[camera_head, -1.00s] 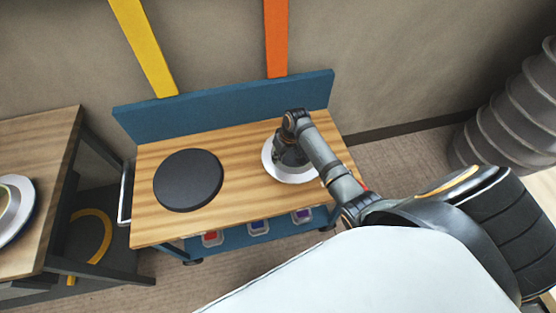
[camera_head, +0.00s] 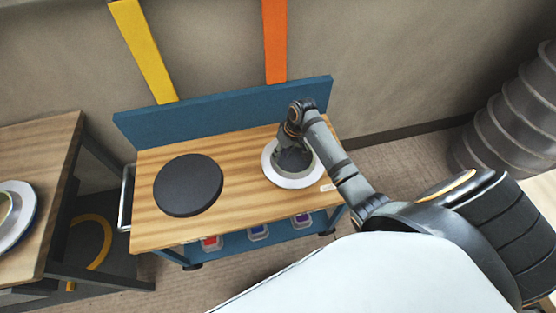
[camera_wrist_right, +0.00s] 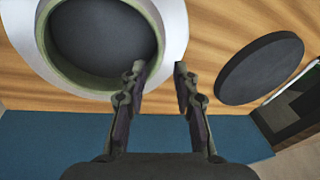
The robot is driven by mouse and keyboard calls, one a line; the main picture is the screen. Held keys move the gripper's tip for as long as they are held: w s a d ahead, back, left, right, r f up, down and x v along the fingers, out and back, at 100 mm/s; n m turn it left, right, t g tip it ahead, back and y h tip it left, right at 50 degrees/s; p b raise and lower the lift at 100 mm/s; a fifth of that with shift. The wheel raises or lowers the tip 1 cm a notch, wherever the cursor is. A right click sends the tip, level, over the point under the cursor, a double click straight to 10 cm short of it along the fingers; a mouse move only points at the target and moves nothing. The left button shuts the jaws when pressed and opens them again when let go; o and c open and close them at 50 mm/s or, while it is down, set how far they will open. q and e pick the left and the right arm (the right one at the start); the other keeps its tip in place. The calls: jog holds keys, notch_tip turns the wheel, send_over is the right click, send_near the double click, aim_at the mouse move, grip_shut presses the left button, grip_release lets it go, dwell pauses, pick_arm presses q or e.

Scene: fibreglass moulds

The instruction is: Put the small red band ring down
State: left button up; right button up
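A grey-green ring (camera_wrist_right: 48,42) surrounds a dark round mould (camera_wrist_right: 105,35) on a white round base (camera_wrist_right: 178,25). In the head view the dark mould (camera_head: 295,162) and its white base (camera_head: 291,184) are on the right of the wooden bench top. No red band shows on the ring in these frames. My right gripper (camera_wrist_right: 159,69) is open, with its fingertips at the ring's near right edge. I cannot tell whether the left finger touches it. In the head view my right gripper (camera_head: 287,143) is at the back of the mould. My left gripper is not in view.
A flat black disc (camera_head: 188,185) lies on the bench top (camera_head: 240,215), left of the mould. A blue backboard (camera_head: 220,110) stands behind. Small bins (camera_head: 257,232) sit below. A table (camera_head: 35,150) at the left holds another round piece (camera_head: 12,215).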

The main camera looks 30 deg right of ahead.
jog(key=v, duration=0.5)
jog(key=shift+s+d+r, duration=0.1)
jog(key=shift+r, duration=0.3)
